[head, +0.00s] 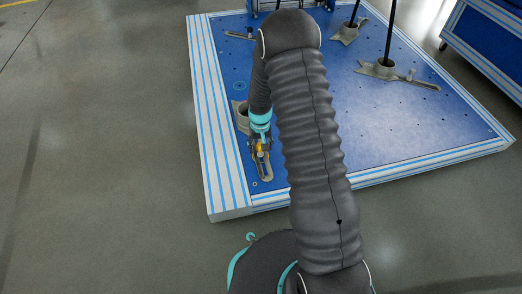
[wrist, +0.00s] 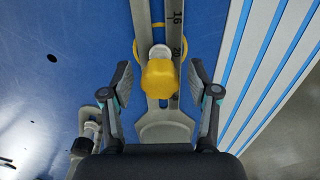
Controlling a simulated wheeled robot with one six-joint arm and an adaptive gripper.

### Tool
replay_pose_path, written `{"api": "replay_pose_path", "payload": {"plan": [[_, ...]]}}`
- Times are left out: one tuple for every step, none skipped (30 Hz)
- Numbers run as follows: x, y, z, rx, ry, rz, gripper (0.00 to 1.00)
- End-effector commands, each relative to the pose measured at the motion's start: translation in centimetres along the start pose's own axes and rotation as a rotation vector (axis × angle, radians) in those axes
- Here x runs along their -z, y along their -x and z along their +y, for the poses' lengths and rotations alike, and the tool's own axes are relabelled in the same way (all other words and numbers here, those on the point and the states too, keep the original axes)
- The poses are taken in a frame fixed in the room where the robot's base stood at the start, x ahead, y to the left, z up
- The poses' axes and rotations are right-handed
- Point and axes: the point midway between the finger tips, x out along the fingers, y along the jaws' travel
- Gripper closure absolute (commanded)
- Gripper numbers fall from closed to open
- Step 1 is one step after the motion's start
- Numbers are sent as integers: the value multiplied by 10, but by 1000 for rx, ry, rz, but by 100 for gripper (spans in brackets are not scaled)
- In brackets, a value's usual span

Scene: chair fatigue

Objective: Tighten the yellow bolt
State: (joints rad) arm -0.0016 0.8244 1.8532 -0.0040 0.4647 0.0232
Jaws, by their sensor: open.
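The yellow bolt (wrist: 160,79) shows in the middle of the wrist view, on a grey slotted clamp bar (wrist: 168,126) with a scale marked 16 and 20. In the head view the bolt (head: 260,147) is a small yellow spot beside my gripper (head: 260,152), near the platform's left front. My gripper (wrist: 159,85) is open, with one finger on each side of the bolt. Gaps show between both fingers and the bolt. Whether the fingertips are level with the bolt's head cannot be told.
The blue platform (head: 400,130) has a striped white edge (head: 208,120) on its left. Other grey clamp feet (head: 380,69) with black poles stand at the back right. A blue cabinet (head: 490,40) stands at the far right. Grey floor (head: 100,150) is clear on the left.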

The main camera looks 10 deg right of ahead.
Motion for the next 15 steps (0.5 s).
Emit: {"api": "replay_pose_path", "payload": {"plan": [[0,0,0,0,34,0,40],[0,0,0,0,52,0,40],[0,0,0,0,71,0,40],[0,0,0,0,80,0,40],[0,0,0,0,86,0,40],[0,0,0,0,90,0,40],[0,0,0,0,90,0,40],[0,0,0,0,90,0,40],[0,0,0,0,89,0,40],[0,0,0,0,89,0,40],[0,0,0,0,89,0,40],[0,0,0,0,90,0,40],[0,0,0,0,97,0,40],[0,0,0,0,108,0,40],[0,0,0,0,133,0,40]]}}
